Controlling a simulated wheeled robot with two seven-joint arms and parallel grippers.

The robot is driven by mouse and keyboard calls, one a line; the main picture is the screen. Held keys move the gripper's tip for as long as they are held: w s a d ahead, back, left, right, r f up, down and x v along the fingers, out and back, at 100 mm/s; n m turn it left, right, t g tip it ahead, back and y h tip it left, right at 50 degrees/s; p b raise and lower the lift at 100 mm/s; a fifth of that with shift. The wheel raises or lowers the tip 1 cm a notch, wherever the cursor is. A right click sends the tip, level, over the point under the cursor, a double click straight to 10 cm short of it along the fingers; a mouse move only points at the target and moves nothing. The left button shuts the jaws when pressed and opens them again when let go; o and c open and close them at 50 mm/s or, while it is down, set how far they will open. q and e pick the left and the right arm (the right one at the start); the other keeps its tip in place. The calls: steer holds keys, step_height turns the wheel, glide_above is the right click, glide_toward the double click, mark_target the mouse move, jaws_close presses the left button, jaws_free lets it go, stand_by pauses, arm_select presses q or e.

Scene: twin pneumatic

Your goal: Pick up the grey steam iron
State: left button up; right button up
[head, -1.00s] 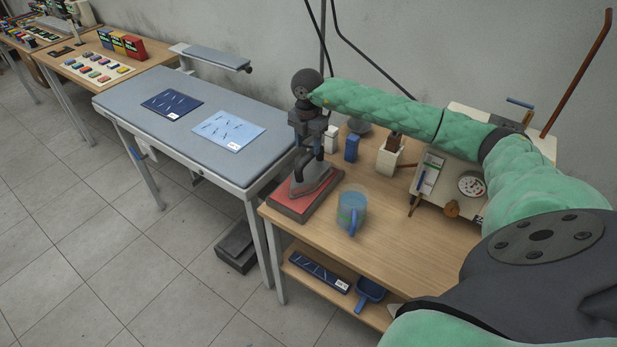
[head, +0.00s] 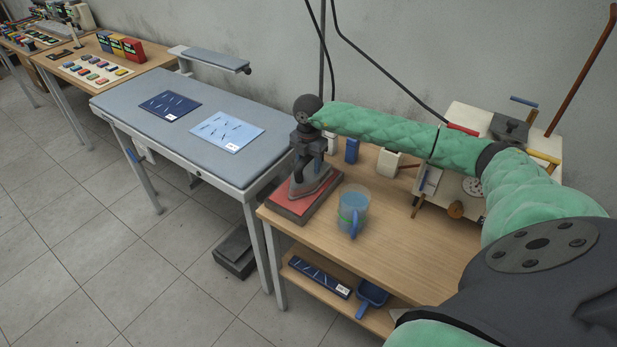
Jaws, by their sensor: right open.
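The grey steam iron (head: 314,187) stands on a red rest pad (head: 287,204) at the left end of the wooden table. My right gripper (head: 309,169) is open and points down over the iron, with its fingers at the handle. The gripper and wrist hide much of the handle, so I cannot tell whether the fingers touch it. My left gripper is not in view.
A translucent blue jug (head: 353,208) stands just right of the iron. A blue box (head: 352,150) and a white holder (head: 389,163) stand behind. A grey ironing table (head: 208,103) with two blue sheets adjoins on the left. The wooden table's front is clear.

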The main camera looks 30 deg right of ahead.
jaws_close()
stand_by(0.5)
stand_by(0.8)
steer(key=shift+r, duration=0.15)
